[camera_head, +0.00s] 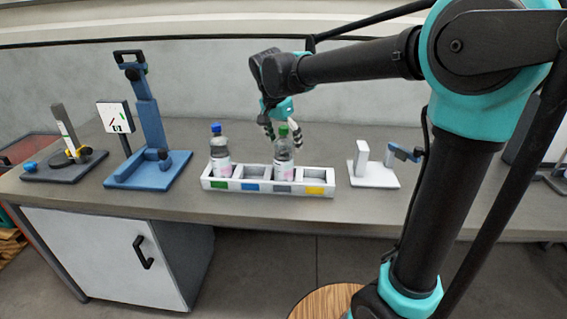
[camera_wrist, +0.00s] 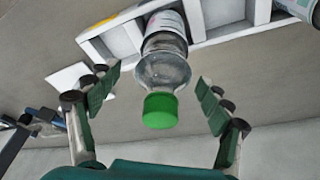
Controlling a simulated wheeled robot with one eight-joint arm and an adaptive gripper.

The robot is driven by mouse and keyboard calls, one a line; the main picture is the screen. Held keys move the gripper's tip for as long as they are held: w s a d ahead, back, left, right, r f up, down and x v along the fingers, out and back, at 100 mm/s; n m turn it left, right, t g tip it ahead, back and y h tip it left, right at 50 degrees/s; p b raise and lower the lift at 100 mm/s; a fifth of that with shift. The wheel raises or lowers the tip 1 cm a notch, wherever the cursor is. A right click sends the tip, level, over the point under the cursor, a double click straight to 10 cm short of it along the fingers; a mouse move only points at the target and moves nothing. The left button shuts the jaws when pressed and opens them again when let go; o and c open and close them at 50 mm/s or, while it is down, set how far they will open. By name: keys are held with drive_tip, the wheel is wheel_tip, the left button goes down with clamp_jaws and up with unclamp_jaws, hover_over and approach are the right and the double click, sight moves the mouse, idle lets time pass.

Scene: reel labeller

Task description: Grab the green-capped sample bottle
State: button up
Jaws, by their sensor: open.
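The green-capped sample bottle (camera_head: 284,158) stands upright in the third compartment from the left of a white rack (camera_head: 209,184), above a grey label. My gripper (camera_head: 283,130) is open, with its fingers around the green cap. In the wrist view, the bottle (camera_wrist: 163,68) lies between the two spread fingers of my gripper (camera_wrist: 158,98), with a visible gap on each side. Its green cap points toward the palm. The lower part of the bottle is hidden inside the rack.
A blue-capped bottle (camera_head: 219,152) stands in the leftmost compartment; the two other compartments look empty. A blue stand (camera_head: 150,140) and a small dark-based fixture (camera_head: 65,165) are to the left. A white fixture (camera_head: 373,174) is to the right. Bare counter lies in front.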

drive_tip(key=x, duration=0.5)
drive_tip(key=shift+a, duration=0.2)
drive_tip(key=shift+c, duration=0.3)
drive_tip(key=c, duration=1.7)
